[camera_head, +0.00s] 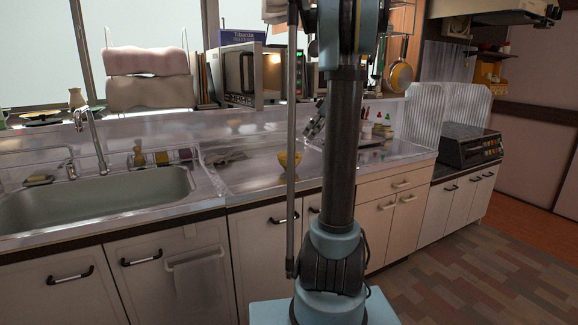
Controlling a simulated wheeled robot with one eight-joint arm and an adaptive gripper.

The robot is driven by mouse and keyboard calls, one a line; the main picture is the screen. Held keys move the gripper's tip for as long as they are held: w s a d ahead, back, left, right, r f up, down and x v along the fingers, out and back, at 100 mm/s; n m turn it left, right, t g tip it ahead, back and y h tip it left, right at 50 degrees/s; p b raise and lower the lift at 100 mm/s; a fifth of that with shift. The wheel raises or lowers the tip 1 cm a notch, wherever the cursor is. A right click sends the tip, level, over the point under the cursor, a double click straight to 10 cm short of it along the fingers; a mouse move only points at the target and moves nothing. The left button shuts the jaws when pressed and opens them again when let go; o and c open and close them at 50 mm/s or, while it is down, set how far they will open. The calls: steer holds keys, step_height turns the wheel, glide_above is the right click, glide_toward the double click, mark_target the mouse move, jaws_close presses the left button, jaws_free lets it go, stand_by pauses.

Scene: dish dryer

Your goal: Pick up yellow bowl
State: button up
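A small yellow bowl (289,161) sits on the metal counter (240,175), right of the sink. The thin rod of my own body passes in front of its right part. My gripper (312,130) shows as a small dark shape above and to the right of the bowl, partly hidden behind my arm column. It appears apart from the bowl. Its fingers are too small and too covered to tell whether they are open or shut.
A steel sink (100,203) with a faucet (92,140) lies to the left. A microwave (240,75) stands on the shelf behind. Small bottles (378,122) stand on the right, and a dark stove (468,145) lies beyond. The counter around the bowl looks mostly clear.

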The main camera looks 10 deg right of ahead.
mark_target(289, 162)
steer(key=x, duration=1.2)
steer(key=shift+r, duration=0.1)
steer(key=shift+x, duration=2.65)
steer(key=shift+a+r, duration=0.15)
steer(key=c, duration=1.2)
